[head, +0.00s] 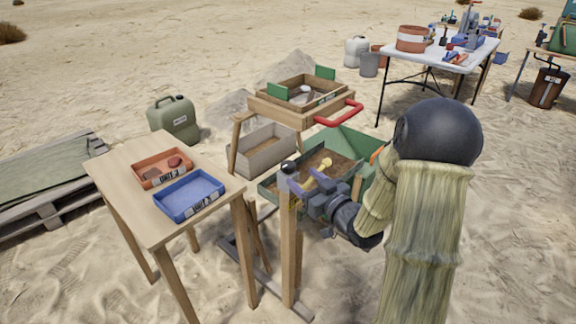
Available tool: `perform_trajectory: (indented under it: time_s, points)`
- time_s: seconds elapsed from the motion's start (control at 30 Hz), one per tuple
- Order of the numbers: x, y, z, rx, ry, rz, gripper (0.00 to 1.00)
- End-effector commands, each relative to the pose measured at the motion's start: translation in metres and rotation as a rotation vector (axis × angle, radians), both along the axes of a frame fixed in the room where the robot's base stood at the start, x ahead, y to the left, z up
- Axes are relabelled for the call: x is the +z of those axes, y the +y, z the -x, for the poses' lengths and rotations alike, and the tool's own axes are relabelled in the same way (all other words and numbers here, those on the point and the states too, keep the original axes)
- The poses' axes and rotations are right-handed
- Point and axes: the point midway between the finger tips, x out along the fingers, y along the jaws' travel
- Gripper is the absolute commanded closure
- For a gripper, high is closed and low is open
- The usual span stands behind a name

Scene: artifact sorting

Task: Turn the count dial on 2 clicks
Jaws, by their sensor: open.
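A small dark round knob on a pale grey mount, which looks like the count dial (288,167), sits on top of a wooden post (290,255) in the middle of the view. My gripper (293,190) reaches in from the right, with its fingers at the post's top, just below and beside the knob. The jaws are open. I cannot tell whether a finger touches the dial. The dial's markings are too small to read, and the fingers cover part of its mount.
A wooden table (125,187) at left holds an orange tray (140,183) and a blue tray (190,211). Behind my gripper are a green bin (345,140) with sandy contents, a grey trough (250,157) and a wooden sieve (255,105) with a red handle. Open sand lies at front left.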

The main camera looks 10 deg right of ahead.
Motion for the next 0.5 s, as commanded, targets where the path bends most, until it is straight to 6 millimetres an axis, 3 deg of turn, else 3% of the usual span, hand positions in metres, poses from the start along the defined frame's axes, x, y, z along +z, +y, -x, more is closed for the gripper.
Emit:
perform_trajectory:
  time_s: [0.3,0.5]
  points:
    - [0.000,0.023,-0.052,0.001,-0.001,-0.002,0.42]
    - [0.000,0.030,-0.071,-0.001,-0.001,-0.001,0.42]
